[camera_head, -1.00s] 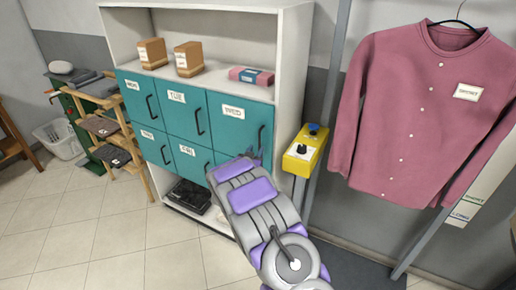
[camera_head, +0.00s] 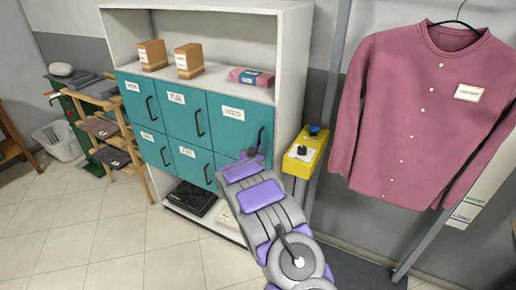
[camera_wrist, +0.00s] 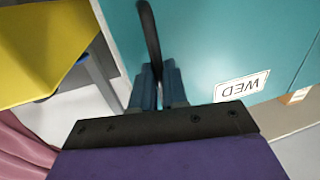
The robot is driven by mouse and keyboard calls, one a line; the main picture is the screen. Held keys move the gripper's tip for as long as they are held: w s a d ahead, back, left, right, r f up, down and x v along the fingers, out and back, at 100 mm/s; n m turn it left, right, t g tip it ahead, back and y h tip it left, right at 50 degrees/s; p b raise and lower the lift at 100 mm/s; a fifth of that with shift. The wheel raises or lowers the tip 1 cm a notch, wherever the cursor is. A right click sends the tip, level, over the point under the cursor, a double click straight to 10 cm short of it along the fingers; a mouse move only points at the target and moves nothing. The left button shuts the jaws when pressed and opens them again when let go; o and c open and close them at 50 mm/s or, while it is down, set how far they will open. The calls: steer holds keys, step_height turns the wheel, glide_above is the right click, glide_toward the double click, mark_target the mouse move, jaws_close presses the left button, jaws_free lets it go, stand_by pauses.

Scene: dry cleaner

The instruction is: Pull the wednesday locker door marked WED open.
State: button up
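The teal WED locker door (camera_head: 228,128) is at the top right of the locker block, with a white WED label, and looks closed. Its black vertical handle (camera_head: 261,136) is near its right edge. My gripper (camera_head: 251,153) is at the handle's lower part. In the wrist view, the WED door (camera_wrist: 215,45) shows with its label upside down. The black handle (camera_wrist: 149,30) runs down between the two blue fingers of my gripper (camera_wrist: 158,75), which sit close against it on both sides. The handle's end is hidden between them.
A yellow control box (camera_head: 305,152) with knobs is close to the right of the locker. A pink shirt (camera_head: 415,115) hangs farther right. Other locker doors, such as TUE (camera_head: 184,112), look closed. Open tiled floor (camera_head: 110,225) lies in front.

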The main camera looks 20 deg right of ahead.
jaws_close()
steer(key=shift+a, duration=0.2)
